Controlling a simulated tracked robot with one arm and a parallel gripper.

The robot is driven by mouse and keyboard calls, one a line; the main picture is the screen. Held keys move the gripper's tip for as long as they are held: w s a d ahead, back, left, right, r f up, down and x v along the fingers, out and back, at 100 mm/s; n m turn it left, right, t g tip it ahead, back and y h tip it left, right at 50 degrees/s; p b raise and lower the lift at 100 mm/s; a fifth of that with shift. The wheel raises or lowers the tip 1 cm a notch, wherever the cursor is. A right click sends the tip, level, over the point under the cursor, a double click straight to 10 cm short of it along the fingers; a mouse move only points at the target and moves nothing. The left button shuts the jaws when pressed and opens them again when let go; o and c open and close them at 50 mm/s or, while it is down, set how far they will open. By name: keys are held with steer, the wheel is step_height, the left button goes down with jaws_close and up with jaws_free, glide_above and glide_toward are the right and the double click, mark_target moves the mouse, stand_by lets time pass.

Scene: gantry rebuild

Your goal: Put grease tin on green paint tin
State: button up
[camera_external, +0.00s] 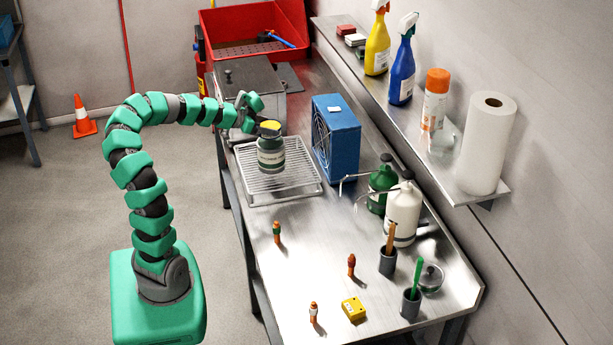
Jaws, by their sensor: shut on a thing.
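The green paint tin (271,158), dark green with a pale label band, stands upright on a wire rack over a tray. The small grease tin (270,129), with a yellow top, is directly above the paint tin's top. I cannot tell whether the two touch or a thin gap lies between them. My gripper (257,113) reaches in from the left, at the height of the grease tin, and is shut on it. The fingers are small in this view and their contact with the tin is partly hidden.
The rack tray (309,190) lies on the steel bench. A blue fan box (341,138) stands close on the right and a grey lidded box (247,82) behind. Bottles, including a white pump bottle (403,213), stand farther right. Small items are scattered on the front bench.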

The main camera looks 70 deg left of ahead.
steer(key=shift+w+a+f, duration=0.15)
steer(key=shift+f, duration=1.55)
steer(key=shift+f, duration=0.15)
steer(key=o, duration=1.2)
steer(key=shift+r, duration=0.2)
steer(key=v, duration=1.2)
steer(key=shift+b, duration=0.45)
